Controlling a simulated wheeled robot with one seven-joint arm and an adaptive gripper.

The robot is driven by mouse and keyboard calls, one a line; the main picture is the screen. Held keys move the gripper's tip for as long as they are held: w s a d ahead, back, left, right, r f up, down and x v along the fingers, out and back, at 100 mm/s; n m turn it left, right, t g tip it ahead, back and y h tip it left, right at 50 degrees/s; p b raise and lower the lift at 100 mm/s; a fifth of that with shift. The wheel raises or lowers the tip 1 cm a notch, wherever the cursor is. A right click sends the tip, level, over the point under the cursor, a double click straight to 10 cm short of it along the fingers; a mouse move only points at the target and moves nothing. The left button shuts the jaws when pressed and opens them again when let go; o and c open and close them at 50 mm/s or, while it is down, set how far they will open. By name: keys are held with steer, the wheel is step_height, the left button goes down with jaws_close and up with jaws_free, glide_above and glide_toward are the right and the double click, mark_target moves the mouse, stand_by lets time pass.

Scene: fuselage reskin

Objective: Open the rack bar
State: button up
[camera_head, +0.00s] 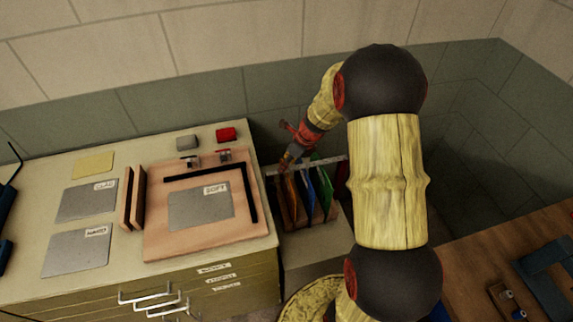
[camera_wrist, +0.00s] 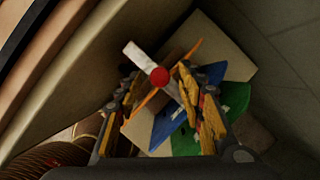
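The rack (camera_head: 293,215) stands right of the bench and holds several upright coloured sheets, orange, blue and green. The rack bar (camera_head: 332,163) is a pale strip lying across the top of the rack. In the wrist view the bar (camera_wrist: 140,57) runs diagonally and carries a round red knob (camera_wrist: 159,77). My gripper (camera_head: 287,164) is at the left end of the bar. In the wrist view my gripper (camera_wrist: 158,72) has its two fingers apart, with the knob between them in the picture. No contact with the knob is visible. The arm hides part of the rack's right side.
A cream bench (camera_head: 110,270) with drawers stands left, close beside the rack. On it are a wooden board (camera_head: 160,240), grey labelled plates, a red block (camera_head: 226,134) and a grey block (camera_head: 187,143). A brown table (camera_head: 480,265) is at lower right. Walls close off the back.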

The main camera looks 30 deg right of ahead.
steer(key=shift+f, duration=0.1)
steer(key=shift+c, duration=1.1)
steer(key=c, duration=0.7)
jaws_close()
